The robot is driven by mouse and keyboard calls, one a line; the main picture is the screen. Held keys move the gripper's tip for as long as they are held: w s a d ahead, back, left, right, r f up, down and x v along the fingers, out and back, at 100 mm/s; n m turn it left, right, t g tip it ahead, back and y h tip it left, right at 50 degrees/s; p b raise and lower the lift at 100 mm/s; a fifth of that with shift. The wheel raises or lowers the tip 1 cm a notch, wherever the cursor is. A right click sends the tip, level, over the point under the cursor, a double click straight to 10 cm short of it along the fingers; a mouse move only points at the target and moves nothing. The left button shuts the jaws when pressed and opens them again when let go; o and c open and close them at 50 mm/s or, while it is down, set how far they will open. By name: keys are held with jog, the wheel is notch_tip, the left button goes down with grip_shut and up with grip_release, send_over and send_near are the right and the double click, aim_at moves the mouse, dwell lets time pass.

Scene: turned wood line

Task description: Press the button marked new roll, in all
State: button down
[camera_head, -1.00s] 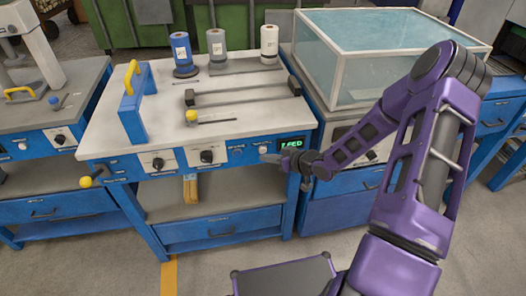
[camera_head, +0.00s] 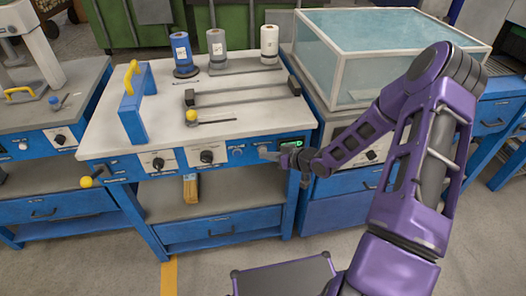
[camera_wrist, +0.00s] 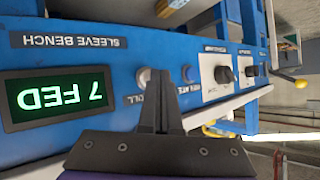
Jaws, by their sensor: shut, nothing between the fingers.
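The blue sleeve bench carries a front panel with a lit green display (camera_wrist: 58,96), upside down in the wrist view and reading "7 FED". A pale round button (camera_wrist: 143,76) is beside a label ending in "OLL", partly hidden by my fingers; the rest of the label is covered. My gripper (camera_wrist: 160,74) is shut and empty, its tips at or just before this button; I cannot tell whether they touch. In the head view my gripper (camera_head: 264,153) is at the panel's right part, and my wrist partly covers the display (camera_head: 291,143).
The bench top (camera_head: 145,85) holds several upright rolls, a blue frame (camera_head: 131,105) and a yellow-knobbed lever (camera_head: 191,117). A glass-sided tank (camera_head: 390,50) stands at right.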

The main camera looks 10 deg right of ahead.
jog(key=shift+w, duration=0.25)
dwell(0.4)
jog(key=shift+s, duration=0.75)
jog(key=shift+s, duration=2.55)
jog(key=shift+d, duration=0.1)
